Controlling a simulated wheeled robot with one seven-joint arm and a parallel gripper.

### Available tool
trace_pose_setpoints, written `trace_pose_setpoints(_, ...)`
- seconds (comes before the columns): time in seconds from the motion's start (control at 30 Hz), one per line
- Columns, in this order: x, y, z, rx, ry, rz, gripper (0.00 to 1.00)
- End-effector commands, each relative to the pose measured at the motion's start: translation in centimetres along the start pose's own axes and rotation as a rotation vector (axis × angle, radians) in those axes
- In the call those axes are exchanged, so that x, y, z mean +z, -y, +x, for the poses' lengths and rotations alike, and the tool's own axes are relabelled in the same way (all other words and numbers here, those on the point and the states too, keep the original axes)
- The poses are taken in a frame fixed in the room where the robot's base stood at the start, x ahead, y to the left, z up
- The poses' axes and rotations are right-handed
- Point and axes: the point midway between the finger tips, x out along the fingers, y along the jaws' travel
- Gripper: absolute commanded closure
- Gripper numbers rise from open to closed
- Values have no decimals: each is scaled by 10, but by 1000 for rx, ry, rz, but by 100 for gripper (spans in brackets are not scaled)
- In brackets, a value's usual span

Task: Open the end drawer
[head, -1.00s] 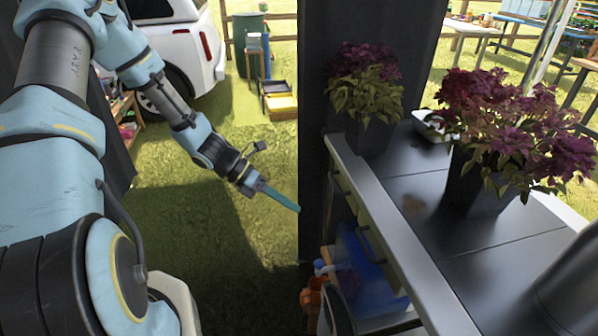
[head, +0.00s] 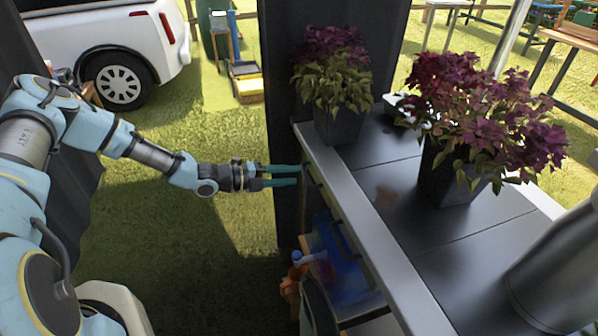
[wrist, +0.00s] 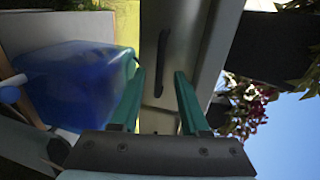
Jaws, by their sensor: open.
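The end drawer's front (wrist: 177,50) fills the middle of the wrist view, with a dark bar handle (wrist: 163,62) on it. The drawer looks shut. My gripper (wrist: 160,88) is open and empty, its two teal fingers spread to either side of the line to the handle. The handle lies just beyond the fingertips, with no contact visible. In the head view my gripper (head: 298,174) points right at the far end of the counter's drawer side, its tips close to the drawer front. The counter edge partly hides the end drawer there.
The counter (head: 400,265) has a metal edge and holds two potted purple plants (head: 340,125) (head: 440,180). A blue container (head: 340,262) sits on the shelf below the drawers; it is also left of the fingers in the wrist view (wrist: 75,85). Grass lies open left of the counter.

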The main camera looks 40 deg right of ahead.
Motion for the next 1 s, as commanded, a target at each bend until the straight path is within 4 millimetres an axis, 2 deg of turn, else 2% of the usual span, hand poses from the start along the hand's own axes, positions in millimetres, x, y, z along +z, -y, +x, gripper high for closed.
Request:
trace_pose_setpoints(0.03, -1, 2, 9, 0, -2, -1, 55)
trace_pose_setpoints(0.2, -1, 0, 28, 1, -1, 1, 55)
trace_pose_setpoints(0.6, 0, -1, 34, 2, 0, 2, 55)
trace_pose_setpoints(1.0, 0, -1, 34, 2, -1, 2, 100)
